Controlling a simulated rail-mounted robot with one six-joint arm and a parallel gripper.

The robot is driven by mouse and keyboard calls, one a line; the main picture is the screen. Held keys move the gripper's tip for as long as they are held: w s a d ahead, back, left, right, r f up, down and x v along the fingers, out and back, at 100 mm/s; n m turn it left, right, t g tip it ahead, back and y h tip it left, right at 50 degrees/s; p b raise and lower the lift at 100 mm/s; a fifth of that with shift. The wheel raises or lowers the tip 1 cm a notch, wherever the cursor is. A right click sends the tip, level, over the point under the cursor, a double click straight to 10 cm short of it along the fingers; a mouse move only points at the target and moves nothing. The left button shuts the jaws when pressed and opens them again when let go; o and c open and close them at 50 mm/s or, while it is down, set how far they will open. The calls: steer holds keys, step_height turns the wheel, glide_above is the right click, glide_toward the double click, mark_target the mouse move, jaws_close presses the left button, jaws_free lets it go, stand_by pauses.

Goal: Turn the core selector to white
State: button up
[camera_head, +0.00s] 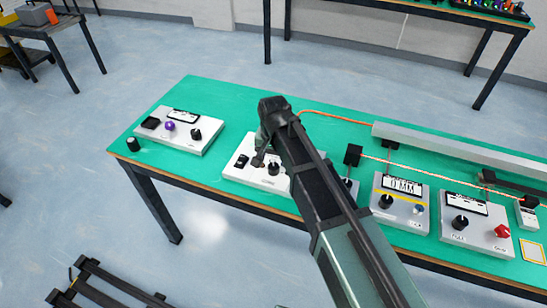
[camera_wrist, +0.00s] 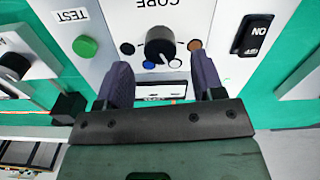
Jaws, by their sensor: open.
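The core selector is a black round knob (camera_wrist: 160,42) on a white panel marked CORE, seen upside down in the wrist view. Around it are a black dot (camera_wrist: 127,48), a blue dot (camera_wrist: 149,65), a white dot (camera_wrist: 175,63) and a brown dot (camera_wrist: 194,45). A light pointer mark on the knob's lower edge appears to lie between blue and white. My gripper (camera_wrist: 161,63) is open and empty, its fingers apart to either side of the knob's lower part. I cannot tell whether they touch it. In the head view my arm partly covers the white core box (camera_head: 235,170).
A green TEST button (camera_wrist: 85,47) and a black ON rocker (camera_wrist: 252,35) flank the knob. On the green table (camera_head: 225,105), another control box (camera_head: 205,140) stands left, and a box with a display (camera_head: 413,220) and a knob box (camera_head: 470,235) stand right.

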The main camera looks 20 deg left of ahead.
mark_target(274, 167)
step_height(274, 167, up, 7)
steer(key=p, duration=0.5)
steer(key=s+d, duration=0.3)
steer(key=d, duration=0.8)
steer(key=s+d+r+p, duration=0.1)
steer(key=s+d, duration=0.1)
steer(key=d, duration=0.9)
steer(key=s+d+r+p, duration=0.1)
steer(key=s+d, duration=0.2)
steer(key=d, duration=0.8)
steer(key=shift+s+d+r, duration=0.15)
steer(key=shift+s+r, duration=0.1)
steer(key=shift+s, duration=0.05)
